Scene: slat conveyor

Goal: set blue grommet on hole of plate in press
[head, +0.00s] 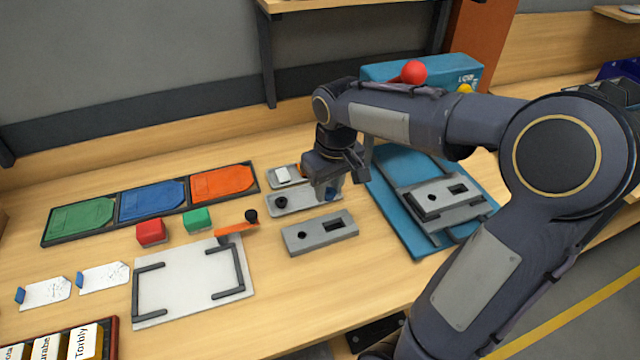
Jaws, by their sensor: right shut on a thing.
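My right gripper (327,190) points down over the right end of a grey holder strip (300,203). It is shut on the blue grommet (334,193), of which only a small blue part shows beside the fingers; I cannot tell whether it is clear of the strip. The press (400,228) has a blue base at the right. A grey plate (468,212) lies in it, with a round dark hole and a rectangular slot; its hole looks empty. My left gripper is not in view.
A black grommet (281,202) sits on the strip's left end. A loose grey plate (320,232) lies in front. A white framed board (190,285), red block (150,232), green block (197,219) and coloured trays (152,201) are left. The press's red knob (413,72) stands behind my arm.

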